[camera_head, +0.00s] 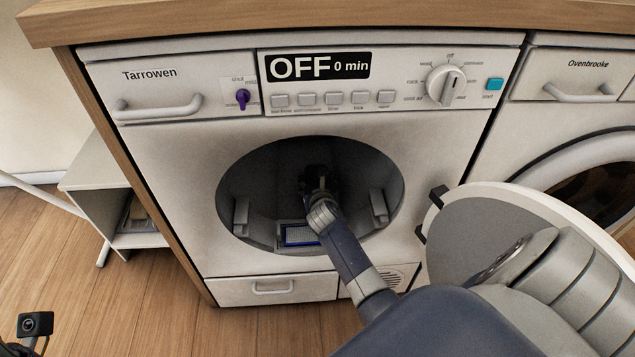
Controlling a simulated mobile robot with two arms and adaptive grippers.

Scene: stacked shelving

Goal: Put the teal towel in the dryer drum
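The dryer drum (262,185) is a dark round opening in the white machine marked Tarrowen. Its round door (470,225) stands open to the right. My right arm reaches in through the opening. My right gripper (316,180) is inside the drum, dark against the dark interior, so its fingers and anything in them cannot be made out. No teal towel shows in this view. Of my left gripper only a black part with a small camera shows in the bottom left corner; its fingers are out of sight.
A blue-framed filter (300,235) sits at the drum's lower lip. The display (318,67) reads OFF, 0 min. A second machine (590,150) marked Ovenbrooke stands at right. A wooden counter (330,15) runs above. A white shelf unit (100,175) stands left; the wooden floor (120,290) is clear there.

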